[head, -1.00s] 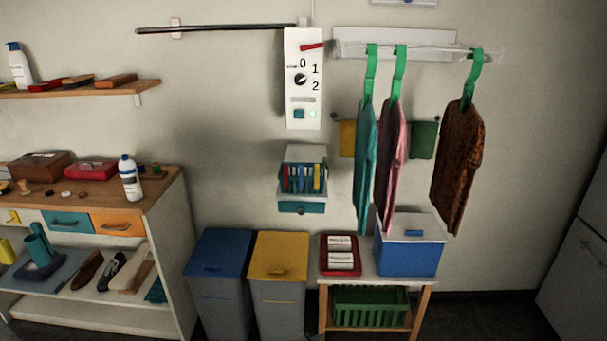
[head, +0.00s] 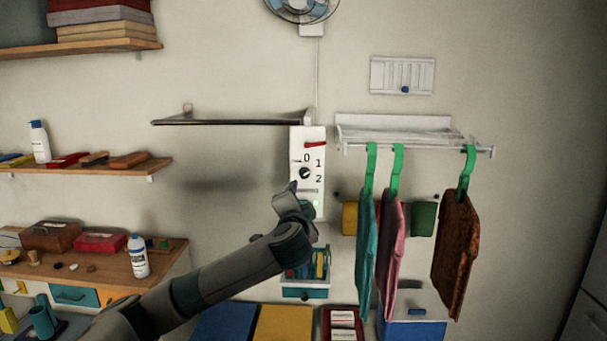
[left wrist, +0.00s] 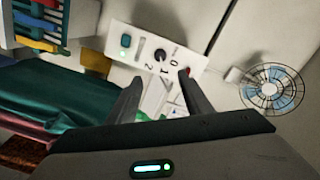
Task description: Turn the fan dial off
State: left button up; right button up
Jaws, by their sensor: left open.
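The fan dial (head: 304,172) is a small round black knob on a white wall panel (head: 312,147) marked 0, 1 and 2. Its pointer direction is too small to tell. In the left wrist view the dial (left wrist: 160,56) lies just beyond my fingertips, roughly between them. My left gripper (head: 292,187) is in front of the panel's lower part, just below the dial, and hides some of it. In the left wrist view my left gripper (left wrist: 161,76) is open and empty, apart from the dial. The fan (head: 302,6) hangs above on the wall. My right gripper is not in view.
A dark wall shelf (head: 230,121) sticks out left of the panel. A drying rack (head: 410,138) with hanging garments is close on the right. A small box of upright coloured items (head: 318,265) hangs below the panel.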

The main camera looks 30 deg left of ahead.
aim_at(305, 173)
jog(key=i+j, duration=0.65)
jog(key=j, duration=0.15)
jog(key=z, duration=0.05)
